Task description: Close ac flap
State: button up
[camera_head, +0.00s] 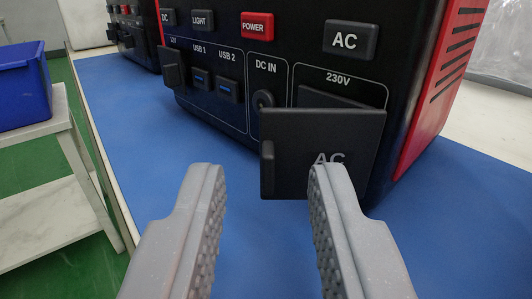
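The black AC flap (322,146) is hinged open on the front of the power station (404,80). It stands out toward me below the 230V socket area (338,94) and hides most of it. The flap has the letters AC on its face and a small tab at its left edge. My gripper (267,178) is open and empty, its two grey fingers spread apart. Its fingertips are in front of the flap's lower part; the right fingertip overlaps the flap in the picture. I cannot tell whether it touches the flap.
The 12V cover (172,66) sticks out at the panel's left. The power station stands on a blue mat (130,110). A blue bin (24,85) sits on a white stand at the left. Another black device (135,38) is at the back left.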

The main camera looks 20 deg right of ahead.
jog(key=shift+w+d, duration=0.1)
jog(key=shift+w, duration=0.35)
grip_shut()
